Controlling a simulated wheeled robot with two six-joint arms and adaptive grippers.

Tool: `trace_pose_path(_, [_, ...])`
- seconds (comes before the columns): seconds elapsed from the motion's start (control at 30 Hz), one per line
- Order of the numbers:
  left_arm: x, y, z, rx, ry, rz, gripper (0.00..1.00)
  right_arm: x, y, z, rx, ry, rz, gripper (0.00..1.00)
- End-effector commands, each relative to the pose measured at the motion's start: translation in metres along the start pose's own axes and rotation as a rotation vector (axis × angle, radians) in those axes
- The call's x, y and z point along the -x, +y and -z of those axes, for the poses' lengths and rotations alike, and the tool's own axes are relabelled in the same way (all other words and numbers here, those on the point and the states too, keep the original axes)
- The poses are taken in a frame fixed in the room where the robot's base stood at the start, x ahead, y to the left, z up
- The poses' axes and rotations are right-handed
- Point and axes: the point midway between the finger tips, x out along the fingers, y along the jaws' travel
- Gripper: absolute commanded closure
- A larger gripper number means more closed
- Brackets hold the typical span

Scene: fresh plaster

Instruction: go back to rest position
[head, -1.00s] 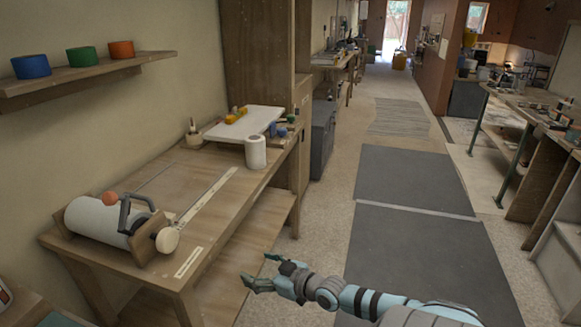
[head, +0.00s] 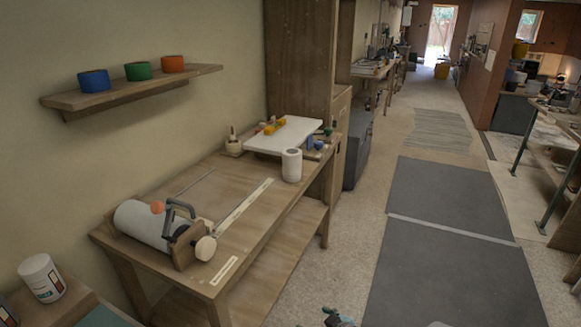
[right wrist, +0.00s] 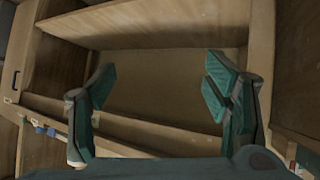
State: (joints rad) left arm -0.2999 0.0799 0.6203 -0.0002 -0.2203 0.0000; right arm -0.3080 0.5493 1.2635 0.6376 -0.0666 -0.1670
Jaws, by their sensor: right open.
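My right gripper (right wrist: 160,95) is open in the right wrist view, its two teal fingers wide apart with nothing between them. Behind the fingers is a wooden shelf unit (right wrist: 170,75). In the head view only a small part of my right gripper (head: 338,318) shows at the bottom edge, over the floor in front of the workbench. It is apart from the bench. My left gripper is in neither view.
A wooden workbench (head: 190,208) stands left of centre, bearing a white roll (head: 148,224), a white cylinder (head: 292,166) and a white board (head: 275,146). A wall shelf (head: 140,93) holds coloured tape rolls. Grey mats (head: 440,270) lie on the open floor to the right.

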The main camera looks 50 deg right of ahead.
Motion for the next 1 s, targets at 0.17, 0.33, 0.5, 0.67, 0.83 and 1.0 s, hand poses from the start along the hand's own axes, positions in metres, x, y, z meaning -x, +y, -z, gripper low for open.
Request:
trace_pose_path(0.17, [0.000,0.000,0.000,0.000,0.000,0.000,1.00,0.000,0.000,0.000,0.000,0.001,0.000,0.30])
trace_pose_path(0.33, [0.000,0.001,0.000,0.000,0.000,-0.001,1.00,0.001,0.005,-0.014,0.015,-0.041,-0.011,0.30])
trace_pose_path(0.5, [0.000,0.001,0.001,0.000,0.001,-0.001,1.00,0.018,0.003,-0.126,0.076,-0.296,-0.059,0.30])
trace_pose_path(0.67, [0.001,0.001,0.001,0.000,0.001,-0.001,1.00,0.072,-0.059,-0.263,0.110,-0.613,-0.028,0.30])
trace_pose_path(0.83, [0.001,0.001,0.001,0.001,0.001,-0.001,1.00,0.127,-0.142,-0.337,0.116,-0.805,0.067,0.30])
trace_pose_path(1.0, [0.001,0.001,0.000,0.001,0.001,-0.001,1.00,0.137,-0.179,-0.344,0.081,-0.826,0.105,0.30])
